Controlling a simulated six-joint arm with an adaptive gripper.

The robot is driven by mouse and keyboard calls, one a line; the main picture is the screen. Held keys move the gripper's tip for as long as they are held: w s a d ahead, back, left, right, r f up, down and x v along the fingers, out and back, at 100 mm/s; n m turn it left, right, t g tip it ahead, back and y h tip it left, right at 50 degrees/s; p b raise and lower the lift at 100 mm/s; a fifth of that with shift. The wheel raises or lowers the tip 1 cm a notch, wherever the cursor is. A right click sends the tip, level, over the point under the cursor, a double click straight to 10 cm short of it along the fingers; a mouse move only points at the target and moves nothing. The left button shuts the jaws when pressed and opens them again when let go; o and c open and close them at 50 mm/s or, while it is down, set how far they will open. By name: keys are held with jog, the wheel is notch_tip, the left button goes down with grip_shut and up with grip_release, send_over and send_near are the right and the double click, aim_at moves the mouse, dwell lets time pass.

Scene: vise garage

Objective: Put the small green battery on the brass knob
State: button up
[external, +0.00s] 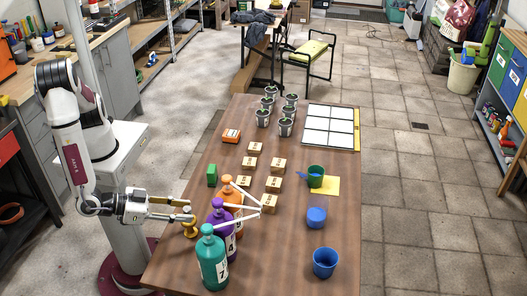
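A small green block (212,175), likely the green battery, stands upright on the wooden table near its left edge. The brass knob (190,229) stands on the table nearer the front, left of the bottles. My gripper (190,209) reaches in from the left, its two fingers spread apart and pointing right. No held object shows between them. The fingertips are at or just above the knob's top in the picture, and the lower finger overlaps it. I cannot tell whether they touch. The green block is apart from the gripper, farther back and to the right.
Orange (230,193), purple (218,228) and teal (212,262) pump bottles stand right of the knob, their white spouts pointing right. Blue cups (325,264) and a green cup (316,177) stand right.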

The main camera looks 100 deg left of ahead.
jog(key=shift+r, duration=0.1)
jog(key=v, duration=1.2)
jog(key=shift+d, duration=0.1)
dwell(0.6)
jog(key=w+d+r+h, duration=0.2)
jog(key=w+r+h, duration=0.55)
jog(key=w, duration=0.25)
jog(key=a+r+m+g+h, duration=0.1)
jog(key=a+r+m+h, duration=0.3)
jog(key=r, duration=0.6)
jog(key=s+a+f+g+y, duration=0.1)
jog(key=s+a+g+y, duration=0.1)
jog(key=s+a, duration=0.9)
jog(key=s+a+f+m+g+y, duration=0.1)
jog(key=s+a+g+y, duration=0.2)
jog(key=s+a, duration=0.8)
jog(key=a, duration=0.6)
jog(key=shift+s, duration=0.2)
